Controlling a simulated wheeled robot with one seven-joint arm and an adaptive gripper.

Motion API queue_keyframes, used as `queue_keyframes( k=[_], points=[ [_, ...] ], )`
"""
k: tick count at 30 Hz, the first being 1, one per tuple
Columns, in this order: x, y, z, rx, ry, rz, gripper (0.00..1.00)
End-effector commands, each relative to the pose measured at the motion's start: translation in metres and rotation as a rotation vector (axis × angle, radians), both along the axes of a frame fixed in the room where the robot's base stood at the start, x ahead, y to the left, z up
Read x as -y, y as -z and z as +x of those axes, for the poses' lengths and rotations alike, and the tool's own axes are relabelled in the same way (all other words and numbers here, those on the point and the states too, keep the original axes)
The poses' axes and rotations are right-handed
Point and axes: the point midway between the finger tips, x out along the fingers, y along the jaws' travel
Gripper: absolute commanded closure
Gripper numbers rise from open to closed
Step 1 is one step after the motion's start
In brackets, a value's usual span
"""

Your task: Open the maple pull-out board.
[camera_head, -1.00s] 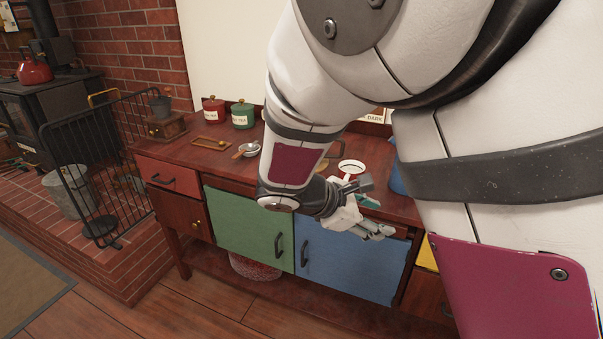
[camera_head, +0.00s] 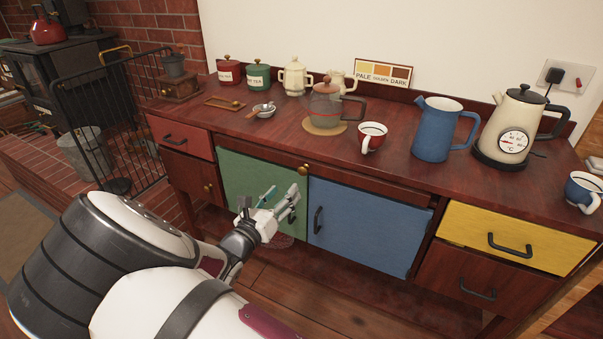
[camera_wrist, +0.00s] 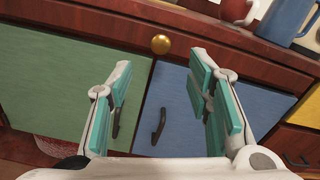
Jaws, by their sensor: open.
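The pull-out board shows only as a dark reddish front strip under the countertop, with a round brass knob (camera_head: 303,169) above the meeting edges of the green and blue doors. Its maple surface is not visible. The board looks pushed in. In the wrist view the knob (camera_wrist: 161,44) appears beyond the fingertips, roughly centred between them. My gripper (camera_head: 280,193) is open and empty, in front of the green door and a little below and left of the knob. It also shows in the wrist view (camera_wrist: 160,65), with its teal pads apart and not touching the knob.
Below the strip are the green door (camera_head: 245,178) and the blue door (camera_head: 365,225), both with dark handles. A yellow drawer (camera_head: 515,238) is at right and a red drawer (camera_head: 180,137) at left. A red cup (camera_head: 371,138), blue jug (camera_head: 440,130) and kettle (camera_head: 508,125) stand on the countertop.

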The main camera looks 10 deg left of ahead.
Motion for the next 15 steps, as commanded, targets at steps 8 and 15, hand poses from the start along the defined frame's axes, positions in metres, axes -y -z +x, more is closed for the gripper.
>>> queue_keyframes(
  k=[8, 15],
  points=[
    [0.021, 0.001, 0.054, 0.001, 0.005, 0.002, 0.54],
    [0.034, 0.001, 0.089, 0.0, 0.003, 0.001, 0.54]
  ],
)
